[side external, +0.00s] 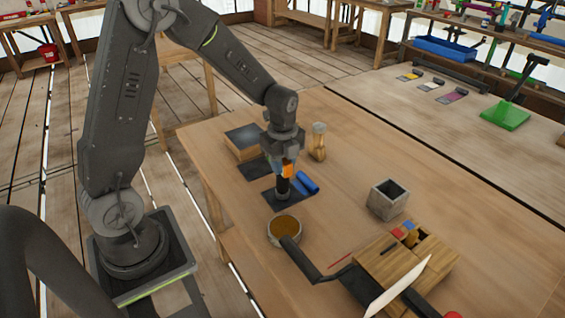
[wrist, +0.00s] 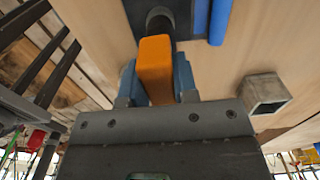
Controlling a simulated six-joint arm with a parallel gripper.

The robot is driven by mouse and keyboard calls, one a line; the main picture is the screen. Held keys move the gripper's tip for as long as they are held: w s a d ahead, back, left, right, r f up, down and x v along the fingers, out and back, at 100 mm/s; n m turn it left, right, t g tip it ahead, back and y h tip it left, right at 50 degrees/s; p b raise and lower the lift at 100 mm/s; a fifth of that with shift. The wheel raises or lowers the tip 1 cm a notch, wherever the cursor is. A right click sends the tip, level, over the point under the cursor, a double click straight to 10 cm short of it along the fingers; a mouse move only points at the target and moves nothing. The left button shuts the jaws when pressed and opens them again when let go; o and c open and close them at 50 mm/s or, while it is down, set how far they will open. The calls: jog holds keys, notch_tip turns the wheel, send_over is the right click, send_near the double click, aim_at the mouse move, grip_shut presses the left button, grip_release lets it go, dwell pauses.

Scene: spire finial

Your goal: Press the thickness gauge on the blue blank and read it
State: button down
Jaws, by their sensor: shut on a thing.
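My gripper (side external: 287,166) is shut on an orange block (wrist: 155,68), which looks like the thickness gauge's body. The block also shows between the fingers in the side view (side external: 288,171). A black cylinder (side external: 283,188) is directly below it, over a dark mat (side external: 272,196). I cannot tell whether the cylinder is part of the gauge or touches the mat. Blue rounded bars (side external: 306,183), possibly the blue blank, lie on the mat just right of the cylinder and apart from my gripper. They show at the top of the wrist view (wrist: 218,20). No reading is visible.
A stack of dark-topped boards (side external: 243,150) and a wooden post-like piece (side external: 318,142) stand behind. A round bowl with brown contents (side external: 270,231) is in front. A grey square open cup (side external: 388,199) and a slotted wooden block (side external: 380,268) are to the right. The table's middle right is clear.

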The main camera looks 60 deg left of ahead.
jog(key=shift+s+f, duration=0.1)
jog(key=shift+f, duration=0.05)
jog(key=shift+r, duration=2.6)
jog(key=shift+f, duration=0.1)
jog(key=shift+f, duration=2.2)
jog(key=c, duration=0.8)
grip_release()
